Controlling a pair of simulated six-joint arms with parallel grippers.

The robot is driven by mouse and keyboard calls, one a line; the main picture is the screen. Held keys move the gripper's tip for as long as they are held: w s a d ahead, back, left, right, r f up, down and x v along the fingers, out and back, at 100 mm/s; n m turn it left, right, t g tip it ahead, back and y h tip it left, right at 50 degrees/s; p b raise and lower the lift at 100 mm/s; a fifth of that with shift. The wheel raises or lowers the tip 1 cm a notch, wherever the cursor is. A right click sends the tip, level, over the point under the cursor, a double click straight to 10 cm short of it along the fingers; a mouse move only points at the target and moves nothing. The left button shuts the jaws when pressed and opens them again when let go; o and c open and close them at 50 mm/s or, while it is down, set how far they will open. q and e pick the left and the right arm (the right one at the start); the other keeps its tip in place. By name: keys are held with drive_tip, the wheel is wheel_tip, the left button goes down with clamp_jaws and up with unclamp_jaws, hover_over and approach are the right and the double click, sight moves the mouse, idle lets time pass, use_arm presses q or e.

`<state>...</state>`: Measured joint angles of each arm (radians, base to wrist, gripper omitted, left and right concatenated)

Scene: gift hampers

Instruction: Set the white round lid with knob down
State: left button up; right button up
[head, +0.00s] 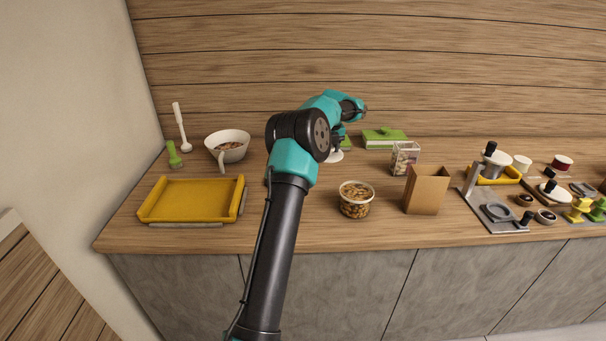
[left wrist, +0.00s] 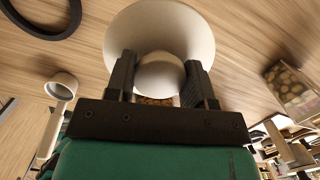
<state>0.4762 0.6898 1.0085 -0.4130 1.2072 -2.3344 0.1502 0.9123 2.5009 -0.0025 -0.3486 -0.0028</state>
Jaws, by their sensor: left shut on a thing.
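The white round lid with knob (left wrist: 160,28) is between the fingers of my left gripper (left wrist: 160,76), which is shut on its round white knob. In the head view a white part of the lid (head: 334,156) shows beneath my left gripper (head: 338,139), near the back of the counter; my arm hides the rest. I cannot tell whether the lid touches the counter. My right gripper is in neither view.
On the wooden counter (head: 300,239), an open tub of nuts (head: 356,200) and a brown paper bag (head: 426,190) stand right of my arm. A clear box (head: 405,158) and green box (head: 384,138) are behind. A yellow tray (head: 192,201) and white bowl (head: 228,147) are left.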

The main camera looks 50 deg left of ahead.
use_arm(q)
drive_tip(key=shift+f, duration=2.75)
drive_tip(key=shift+f, duration=1.85)
drive_tip(key=shift+f, duration=0.1)
drive_tip(key=o, duration=0.9)
drive_tip(key=r, duration=0.4)
drive_tip(key=d+r, duration=0.1)
drive_tip(key=r, duration=0.7)
drive_tip(key=shift+s+d, duration=0.15)
drive_tip(key=shift+s, duration=0.1)
drive_tip(key=shift+d, duration=0.1)
